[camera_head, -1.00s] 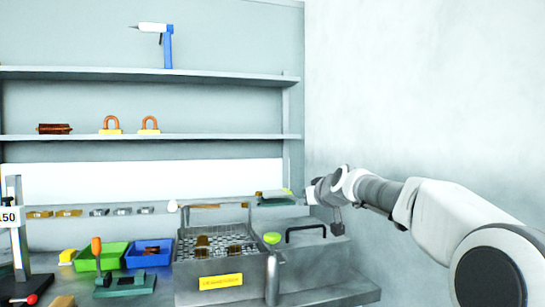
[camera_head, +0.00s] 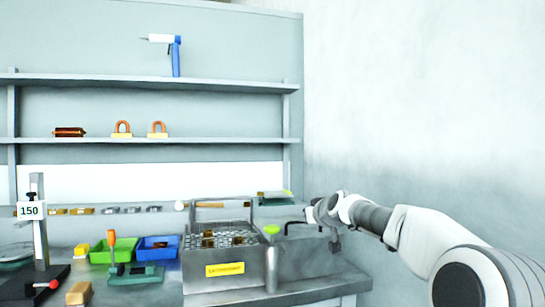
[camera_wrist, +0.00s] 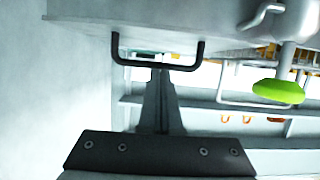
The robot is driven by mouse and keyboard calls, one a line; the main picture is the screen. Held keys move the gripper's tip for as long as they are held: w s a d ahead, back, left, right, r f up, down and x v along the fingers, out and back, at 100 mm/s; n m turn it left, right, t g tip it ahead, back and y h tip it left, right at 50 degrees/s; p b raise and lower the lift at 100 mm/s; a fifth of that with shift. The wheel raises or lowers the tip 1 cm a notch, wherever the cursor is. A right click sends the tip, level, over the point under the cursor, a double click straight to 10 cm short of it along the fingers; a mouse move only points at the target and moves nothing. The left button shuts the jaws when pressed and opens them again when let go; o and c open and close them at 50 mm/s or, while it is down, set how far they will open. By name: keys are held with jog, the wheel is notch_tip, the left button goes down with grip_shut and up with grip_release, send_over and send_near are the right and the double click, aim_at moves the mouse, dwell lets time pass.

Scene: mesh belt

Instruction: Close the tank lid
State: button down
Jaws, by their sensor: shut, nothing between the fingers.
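The metal tank (camera_head: 204,274) stands on the bench with a yellow label on its front. Its top is open, and a mesh basket (camera_head: 232,240) with brown pieces shows inside. A black bar handle (camera_head: 290,227) sits on a grey panel to the right of the tank; this looks like the lid. In the wrist view the same handle (camera_wrist: 203,52) stands out from the grey panel (camera_wrist: 80,12). My gripper (camera_head: 335,243) is at the right of the handle. In the wrist view my gripper (camera_wrist: 160,74) is shut and empty, pointing at the handle; contact cannot be told.
A green knob (camera_head: 272,229) on a grey post stands between tank and handle; it also shows in the wrist view (camera_wrist: 278,91). Green (camera_head: 101,254) and blue (camera_head: 151,254) bins are left of the tank. Shelves hang behind. The wall side on the right is clear.

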notch_tip(320, 180, down, 3)
jog(key=shift+r, duration=0.2)
jog(key=shift+s, duration=0.1)
jog(key=shift+r, duration=0.1)
jog(key=r+p, duration=0.1)
jog(key=r, duration=0.1)
jog(key=r+p, duration=0.2)
jog(key=r, duration=0.1)
jog(key=shift+s+r, duration=0.3)
jog(key=s+d+f+b, duration=0.3)
jog(key=s+f, duration=0.2)
jog(key=s, duration=0.3)
jog(key=shift+s+b, duration=0.15)
jog(key=shift+b, duration=0.15)
jog(key=shift+d, duration=0.1)
